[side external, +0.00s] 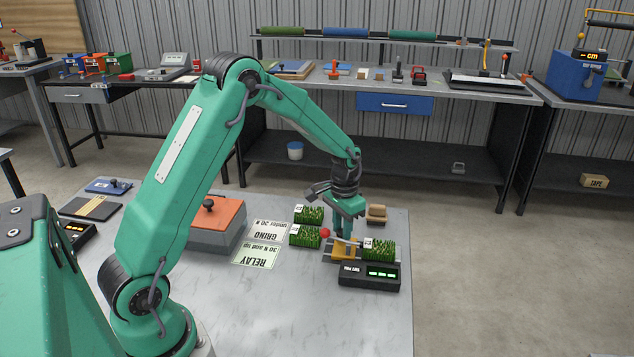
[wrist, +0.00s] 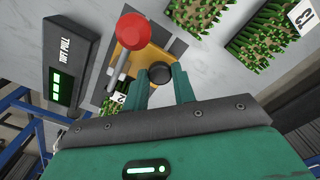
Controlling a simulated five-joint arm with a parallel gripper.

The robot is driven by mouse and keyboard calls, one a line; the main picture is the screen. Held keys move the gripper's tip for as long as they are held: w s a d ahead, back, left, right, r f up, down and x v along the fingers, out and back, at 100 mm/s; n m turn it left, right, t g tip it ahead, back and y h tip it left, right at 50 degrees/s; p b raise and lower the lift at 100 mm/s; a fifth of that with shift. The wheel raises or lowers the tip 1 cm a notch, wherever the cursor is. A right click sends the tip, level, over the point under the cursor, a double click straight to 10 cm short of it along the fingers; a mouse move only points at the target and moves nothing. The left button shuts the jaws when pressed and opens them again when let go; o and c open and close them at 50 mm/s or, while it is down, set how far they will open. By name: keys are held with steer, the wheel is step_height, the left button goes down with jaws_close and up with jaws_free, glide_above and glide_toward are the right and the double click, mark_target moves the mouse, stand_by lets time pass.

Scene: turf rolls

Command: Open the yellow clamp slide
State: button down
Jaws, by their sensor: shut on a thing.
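The yellow clamp slide (side external: 343,254) lies on the tuft pull tester at the front right of the table, and it also shows in the wrist view (wrist: 128,58). Its black knob (wrist: 160,71) sits between my fingertips. My gripper (side external: 343,233) points down over the slide and is shut on the knob, as the wrist view (wrist: 164,82) shows. A red ball on a grey lever (wrist: 134,27) stands close beside my fingers. A turf piece (side external: 380,250) sits on the tester beside the slide. The tester's display box (wrist: 68,62) shows green lit digits, too small to read.
Two tagged turf pieces (side external: 309,215) (side external: 305,236) lie left of the gripper. GRIND (side external: 270,231) and RELAY (side external: 257,255) cards lie beside them. A grey box with an orange top (side external: 218,222) stands further left. A brown block (side external: 377,212) is behind the tester.

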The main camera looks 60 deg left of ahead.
steer(key=shift+s+a, duration=0.55)
steer(key=shift+a, duration=0.05)
steer(key=c, duration=1.1)
jaws_free()
steer(key=shift+c, duration=0.2)
steer(key=shift+r, duration=0.15)
step_height(320, 180, up, 8)
steer(key=shift+f, duration=0.2)
